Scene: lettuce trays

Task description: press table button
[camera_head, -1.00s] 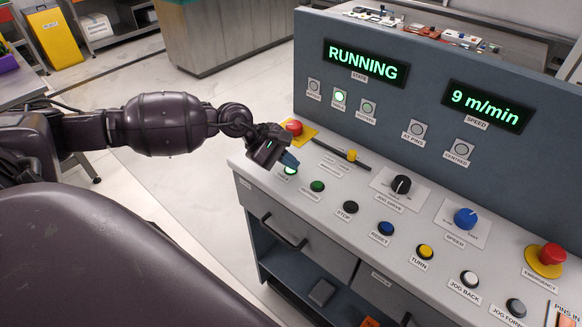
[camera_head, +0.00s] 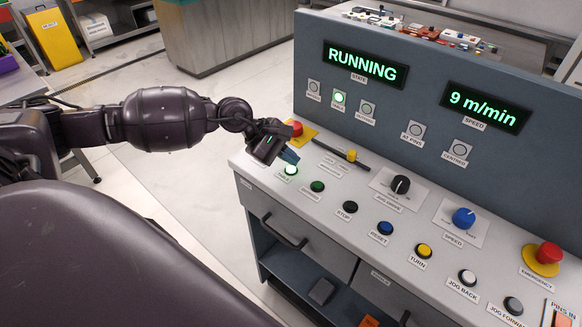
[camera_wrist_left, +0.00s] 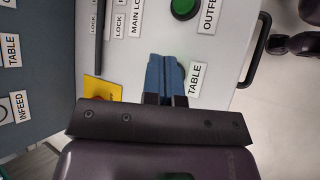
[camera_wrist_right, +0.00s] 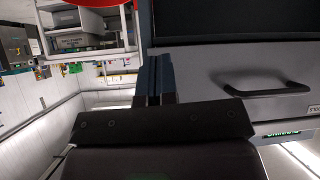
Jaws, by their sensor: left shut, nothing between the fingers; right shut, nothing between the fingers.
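The shut fingers also show in the left wrist view (camera_wrist_left: 166,75). My right gripper (camera_wrist_right: 154,75) is shut and empty, in front of a drawer front with a dark handle; it is not in the head view.
The green outfeed button (camera_head: 317,187) is just to the right, then the black stop button (camera_head: 350,207). A red knob on a yellow plate (camera_head: 295,128) stands behind my left gripper. The state display (camera_head: 365,63) reads RUNNING, and one lamp (camera_head: 339,97) is lit green.

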